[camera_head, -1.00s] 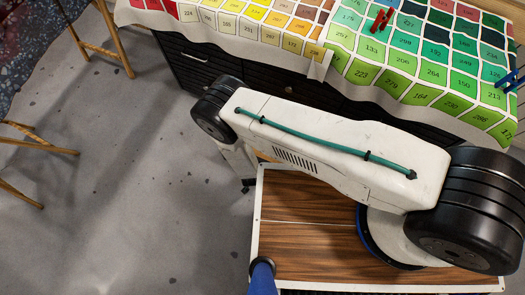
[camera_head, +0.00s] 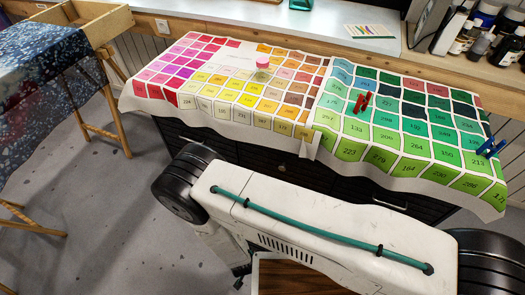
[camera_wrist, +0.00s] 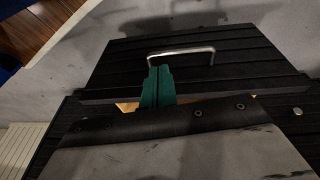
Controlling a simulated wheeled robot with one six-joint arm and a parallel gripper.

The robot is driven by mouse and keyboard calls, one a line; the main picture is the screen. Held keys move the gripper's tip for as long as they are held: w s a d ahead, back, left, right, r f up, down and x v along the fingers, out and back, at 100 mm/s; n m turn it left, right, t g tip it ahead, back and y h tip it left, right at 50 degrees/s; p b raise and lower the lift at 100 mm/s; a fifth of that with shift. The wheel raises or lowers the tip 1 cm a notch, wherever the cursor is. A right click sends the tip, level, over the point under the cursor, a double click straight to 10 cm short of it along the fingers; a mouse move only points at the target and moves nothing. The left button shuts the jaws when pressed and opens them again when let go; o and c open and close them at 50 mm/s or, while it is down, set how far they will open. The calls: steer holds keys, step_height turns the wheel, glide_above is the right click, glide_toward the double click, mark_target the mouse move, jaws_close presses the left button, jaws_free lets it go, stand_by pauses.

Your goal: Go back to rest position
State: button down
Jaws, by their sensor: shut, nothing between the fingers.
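My gripper (camera_wrist: 157,85) shows in the wrist view as two green fingers held together, with nothing between them. Behind the fingertips is a dark cabinet front with a silver handle (camera_wrist: 182,53); I cannot tell whether the fingers touch it. In the head view my white arm with its green cable crosses the lower right, in front of the table, and the gripper itself is hidden there.
A table with colour charts (camera_head: 215,108) stands ahead, over a dark cabinet. On it are a jar with a pink lid (camera_head: 263,64), a red clip (camera_head: 362,103) and a blue clip (camera_head: 490,148). A wooden frame with dark speckled fabric (camera_head: 50,62) stands left. Grey floor (camera_head: 100,215) is clear at lower left.

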steer(key=s+a+r+n+g, duration=0.1)
steer(key=s+r+n+g, duration=0.35)
steer(key=r, duration=0.65)
steer(key=w+d+r+n+g, duration=0.1)
steer(key=w+r, duration=0.2)
steer(key=r, duration=0.7)
steer(key=w+d+r+g, duration=0.1)
steer(key=w+r, duration=0.2)
steer(key=r, duration=0.7)
steer(key=w+r+n+g, duration=0.1)
steer(key=w+r, duration=0.2)
steer(key=r, duration=0.7)
steer(key=w+d+r+y, duration=0.1)
steer(key=d+r, duration=1)
steer(key=r, duration=0.6)
steer(key=s+d+r+m+t, duration=0.1)
steer(key=s+d+r+t, duration=0.2)
steer(key=d+r, duration=0.5)
steer(key=s+d+r+m+t, duration=0.2)
steer(key=s+d+r+t, duration=0.1)
steer(key=d+r, duration=0.5)
steer(key=shift+s+d+y, duration=0.2)
steer(key=shift+d+y, duration=0.2)
steer(key=shift+d, duration=0.5)
steer(key=shift+r+t, duration=0.1)
steer(key=shift+t, duration=0.15)
